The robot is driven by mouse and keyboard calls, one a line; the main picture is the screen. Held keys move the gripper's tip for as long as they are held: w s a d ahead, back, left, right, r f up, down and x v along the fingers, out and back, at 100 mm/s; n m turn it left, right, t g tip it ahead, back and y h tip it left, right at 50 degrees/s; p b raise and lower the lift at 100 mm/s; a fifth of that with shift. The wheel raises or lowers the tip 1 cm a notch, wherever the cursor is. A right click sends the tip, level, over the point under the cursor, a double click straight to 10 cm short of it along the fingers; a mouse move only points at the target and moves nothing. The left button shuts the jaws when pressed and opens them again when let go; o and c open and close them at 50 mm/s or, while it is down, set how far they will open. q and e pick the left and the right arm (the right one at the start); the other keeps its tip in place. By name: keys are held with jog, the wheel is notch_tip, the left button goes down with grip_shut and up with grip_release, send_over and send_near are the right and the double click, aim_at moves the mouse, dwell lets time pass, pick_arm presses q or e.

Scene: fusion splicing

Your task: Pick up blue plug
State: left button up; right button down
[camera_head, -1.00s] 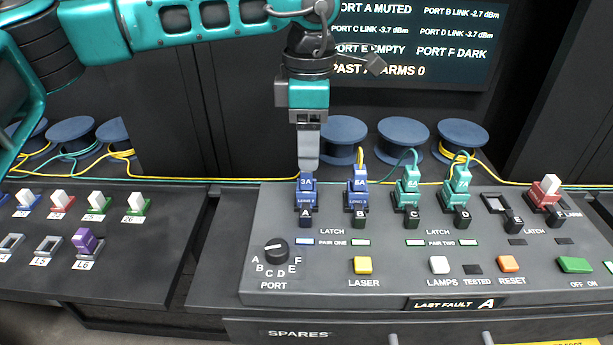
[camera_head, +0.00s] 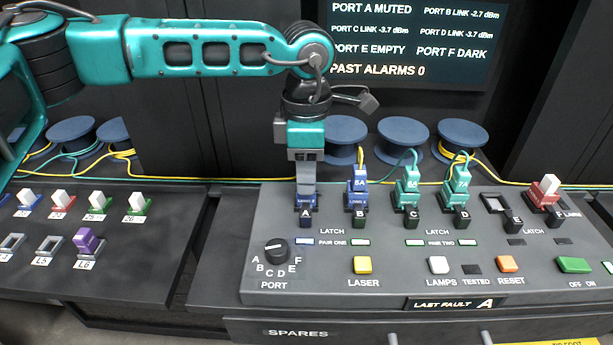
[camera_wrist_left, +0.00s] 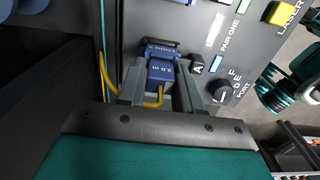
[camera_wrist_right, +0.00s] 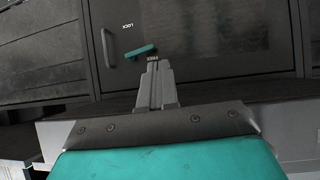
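A blue plug (camera_head: 306,202) stands in port A at the left end of the grey console. My left gripper (camera_head: 306,186) is lowered over it from above, and its fingers hide most of the plug in the head view. In the left wrist view the plug (camera_wrist_left: 162,70), with a yellow cable, lies between the two open fingers (camera_wrist_left: 163,88); I cannot tell if they touch it. A second blue plug (camera_head: 358,182) stands in port B. My right gripper (camera_wrist_right: 157,82) is shut and empty, and shows only in the right wrist view.
Teal plugs (camera_head: 409,186) stand in ports C and D, and a red plug (camera_head: 545,190) is at port F. A port knob (camera_head: 277,248) and buttons lie in front. Cable spools (camera_head: 402,136) stand behind. A side panel (camera_head: 150,235) with small plugs is at left.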

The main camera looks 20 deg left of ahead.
pick_arm(q)
jog(key=c, duration=0.4)
jog(key=shift+o, duration=0.2)
